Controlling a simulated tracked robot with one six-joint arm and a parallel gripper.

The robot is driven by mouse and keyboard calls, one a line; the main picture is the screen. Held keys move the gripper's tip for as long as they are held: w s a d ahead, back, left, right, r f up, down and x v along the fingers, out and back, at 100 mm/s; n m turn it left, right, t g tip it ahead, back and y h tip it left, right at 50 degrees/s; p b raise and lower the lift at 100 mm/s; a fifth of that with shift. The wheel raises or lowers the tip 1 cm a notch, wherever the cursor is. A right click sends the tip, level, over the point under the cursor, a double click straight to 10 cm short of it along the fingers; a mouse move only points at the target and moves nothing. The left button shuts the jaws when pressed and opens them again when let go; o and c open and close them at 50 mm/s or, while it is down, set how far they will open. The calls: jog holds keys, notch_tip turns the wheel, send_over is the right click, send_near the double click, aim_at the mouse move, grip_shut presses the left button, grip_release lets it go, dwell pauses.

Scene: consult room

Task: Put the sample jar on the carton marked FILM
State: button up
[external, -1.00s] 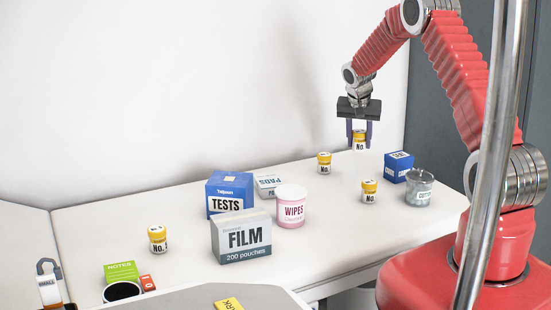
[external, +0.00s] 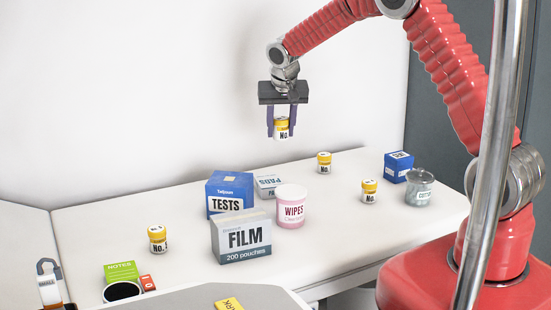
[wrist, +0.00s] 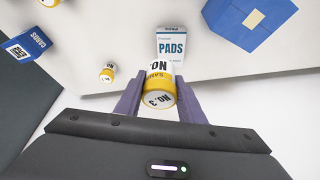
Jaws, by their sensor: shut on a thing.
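My gripper (external: 281,122) is shut on a sample jar (external: 282,129) with a yellow lid and a "No." label. It holds the jar in the air, above and behind the cartons. In the wrist view the held jar (wrist: 159,88) sits between the two fingers and reads "NO. 3". The carton marked FILM (external: 242,238) is grey and white and stands upright on the bench, below and to the left of my gripper. Its top shows no object on it. The FILM carton does not show in the wrist view.
Around the FILM carton stand a blue TESTS box (external: 229,192), a pink WIPES tub (external: 291,207) and a PADS box (external: 267,185). Similar jars stand at the left (external: 157,239), the back (external: 324,163) and the right (external: 369,191). A blue box (external: 398,167) and a glass jar (external: 419,188) are farther right.

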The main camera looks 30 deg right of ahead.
jog(key=s+a+r+n+y, duration=0.1)
jog(key=s+a+r+n, duration=0.1)
jog(key=s+a, duration=0.5)
jog(key=s+a+r+n+y, duration=0.1)
jog(key=s+a+r+n, duration=0.15)
jog(key=a, duration=0.75)
jog(key=n+y, duration=0.1)
jog(key=n, duration=0.3)
send_over(236, 213)
jog(key=s, duration=0.1)
notch_tip(236, 213, down, 2)
jog(key=shift+s+d+f, duration=0.1)
jog(key=shift+d+f, duration=0.2)
jog(key=shift+f, duration=3.1)
jog(key=shift+f, duration=1.9)
